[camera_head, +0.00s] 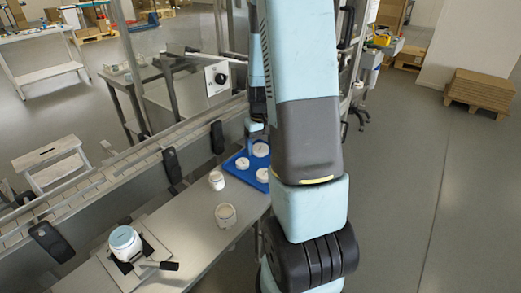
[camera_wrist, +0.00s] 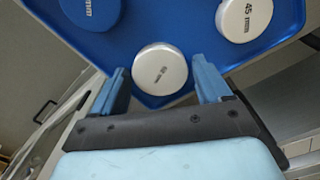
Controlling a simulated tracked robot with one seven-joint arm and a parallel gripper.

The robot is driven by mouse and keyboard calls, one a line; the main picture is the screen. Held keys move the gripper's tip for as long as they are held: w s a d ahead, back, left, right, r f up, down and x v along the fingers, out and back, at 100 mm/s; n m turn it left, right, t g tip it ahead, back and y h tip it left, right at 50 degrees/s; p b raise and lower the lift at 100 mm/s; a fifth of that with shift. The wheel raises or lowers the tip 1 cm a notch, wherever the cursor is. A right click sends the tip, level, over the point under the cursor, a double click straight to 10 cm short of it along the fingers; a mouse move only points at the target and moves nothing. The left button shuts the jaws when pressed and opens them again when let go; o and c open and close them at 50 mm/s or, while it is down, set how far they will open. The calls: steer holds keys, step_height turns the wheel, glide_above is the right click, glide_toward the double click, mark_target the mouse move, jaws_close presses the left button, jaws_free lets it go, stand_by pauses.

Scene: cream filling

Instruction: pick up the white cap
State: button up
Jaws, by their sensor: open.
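In the wrist view, a round white cap (camera_wrist: 160,69) with small print lies near the corner of a blue tray (camera_wrist: 128,28). My gripper (camera_wrist: 162,80) is open, with one blue finger on each side of this cap. I cannot tell whether the fingers touch it. A second white cap (camera_wrist: 244,19), marked 45, lies at the upper right, and a blue cap (camera_wrist: 90,10) at the upper left. In the head view, the tray (camera_head: 250,180) sits at the table's far end with white caps (camera_head: 242,163) on it. My arm partly covers the tray and hides most of the gripper there.
On the table (camera_head: 190,225) stand a small jar with a white top (camera_head: 217,180), another pale jar (camera_head: 226,215), and a jar with a light-blue top (camera_head: 125,241) on a dark holder. A conveyor (camera_head: 110,175) runs along the table's left side. Open floor lies at right.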

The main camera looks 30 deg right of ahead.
steer(key=c, duration=0.8)
steer(key=shift+r, duration=0.1)
